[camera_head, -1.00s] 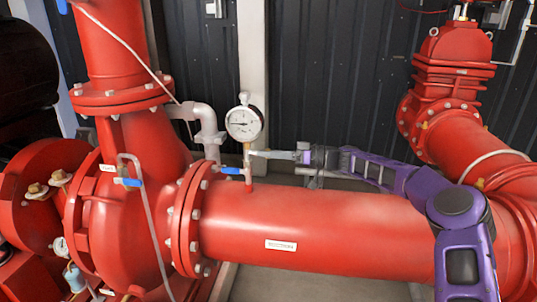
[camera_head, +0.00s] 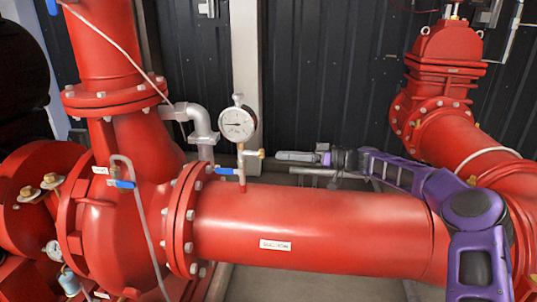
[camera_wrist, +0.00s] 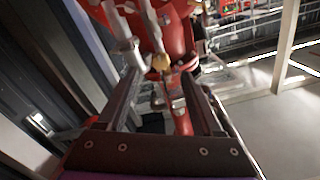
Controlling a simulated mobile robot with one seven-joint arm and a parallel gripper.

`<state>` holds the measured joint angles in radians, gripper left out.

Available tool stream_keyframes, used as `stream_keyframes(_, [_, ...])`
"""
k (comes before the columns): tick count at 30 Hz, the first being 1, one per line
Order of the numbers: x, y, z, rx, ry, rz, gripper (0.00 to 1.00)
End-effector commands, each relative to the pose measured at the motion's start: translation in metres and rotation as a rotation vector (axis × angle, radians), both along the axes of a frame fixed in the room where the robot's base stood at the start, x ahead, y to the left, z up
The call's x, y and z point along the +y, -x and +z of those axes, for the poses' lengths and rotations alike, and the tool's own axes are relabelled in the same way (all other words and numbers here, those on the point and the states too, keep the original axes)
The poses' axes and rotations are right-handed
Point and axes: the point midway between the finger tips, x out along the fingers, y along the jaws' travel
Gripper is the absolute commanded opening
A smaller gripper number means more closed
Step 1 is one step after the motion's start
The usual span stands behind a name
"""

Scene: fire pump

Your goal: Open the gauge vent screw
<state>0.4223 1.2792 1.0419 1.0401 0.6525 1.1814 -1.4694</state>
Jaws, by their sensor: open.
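The pressure gauge (camera_head: 237,124) has a round white dial and stands on a thin stem above the large red pipe. A small brass vent screw (camera_head: 262,154) sticks out to the right of the stem, below the dial. It also shows in the wrist view (camera_wrist: 162,62), beyond my fingertips and roughly between them. My gripper (camera_head: 278,156) points left at the screw with a small gap and does not appear to touch it. In the wrist view my two fingers (camera_wrist: 163,80) are apart with nothing held between them.
A blue valve lever (camera_head: 224,171) sits on the stem below the screw, pointing left. The red pipe (camera_head: 320,225) runs beneath my arm. A grey bent pipe (camera_head: 202,125) stands left of the gauge. A dark ribbed wall (camera_head: 330,75) is behind.

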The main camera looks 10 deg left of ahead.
Motion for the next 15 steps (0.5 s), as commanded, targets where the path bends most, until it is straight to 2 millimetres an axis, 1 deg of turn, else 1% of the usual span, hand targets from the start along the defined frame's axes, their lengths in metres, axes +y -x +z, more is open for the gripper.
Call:
stream_keyframes(1, [-0.014, -0.002, 0.000, 0.000, 0.000, -0.004, 0.68])
stream_keyframes(6, [-0.055, -0.004, 0.000, 0.000, -0.001, -0.004, 0.68])
stream_keyframes(10, [-0.079, -0.005, 0.000, 0.000, 0.000, -0.003, 0.68])
stream_keyframes(15, [-0.098, -0.006, 0.000, 0.001, 0.000, 0.000, 0.68])
